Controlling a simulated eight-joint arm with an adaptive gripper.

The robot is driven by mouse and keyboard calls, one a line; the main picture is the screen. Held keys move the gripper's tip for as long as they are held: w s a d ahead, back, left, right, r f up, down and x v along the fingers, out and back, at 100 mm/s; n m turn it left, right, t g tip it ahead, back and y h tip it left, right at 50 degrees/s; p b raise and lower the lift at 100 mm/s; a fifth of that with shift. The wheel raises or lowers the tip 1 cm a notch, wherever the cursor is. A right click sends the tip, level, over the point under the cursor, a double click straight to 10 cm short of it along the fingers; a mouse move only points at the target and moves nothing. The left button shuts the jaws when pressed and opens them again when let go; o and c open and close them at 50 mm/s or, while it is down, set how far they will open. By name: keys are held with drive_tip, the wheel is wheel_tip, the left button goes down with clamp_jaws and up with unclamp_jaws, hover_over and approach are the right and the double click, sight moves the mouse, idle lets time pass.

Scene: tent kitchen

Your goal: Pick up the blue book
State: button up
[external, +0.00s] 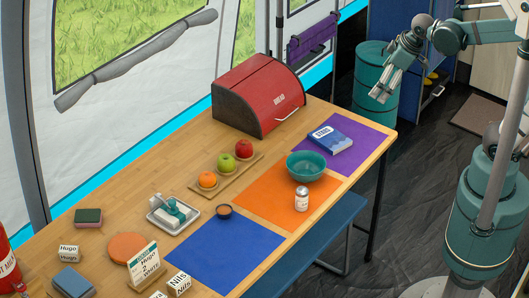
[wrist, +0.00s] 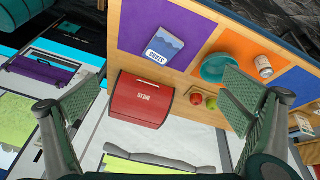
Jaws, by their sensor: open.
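The blue book (external: 328,140) lies flat on the purple mat (external: 362,142) near the far right end of the wooden table in the external view. In the wrist view the blue book (wrist: 164,46) lies on the purple mat (wrist: 132,27) near the top. My gripper (external: 379,96) is in the air to the right of the table's end, above and apart from the book. In the wrist view its two fingers (wrist: 152,112) are spread wide with nothing between them.
A red bread box (external: 262,92) stands left of the book. A teal bowl (external: 306,168) sits in front of the book, with a white shaker (external: 302,200) near it. Fruit stands on a wooden board (external: 232,180). A teal barrel (external: 374,82) stands beyond the table end.

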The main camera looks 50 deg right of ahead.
drive_tip(key=w+f+n+g+p, duration=0.1)
drive_tip(key=w+f+n+g, duration=0.2)
drive_tip(key=w+f+n, duration=0.6)
drive_tip(key=n+g, duration=0.2)
hover_over(330, 137)
wheel_tip(330, 137, down, 11)
drive_tip(key=shift+d+f+n+p, duration=0.3)
drive_tip(key=shift+f+p, duration=0.2)
drive_tip(key=shift+f, duration=0.35)
drive_tip(key=shift+f+b, duration=0.3)
drive_tip(key=shift+f, duration=1)
drive_tip(key=shift+a+f+b, duration=0.2)
drive_tip(key=shift+f+b, duration=0.65)
drive_tip(key=shift+f, duration=1.75)
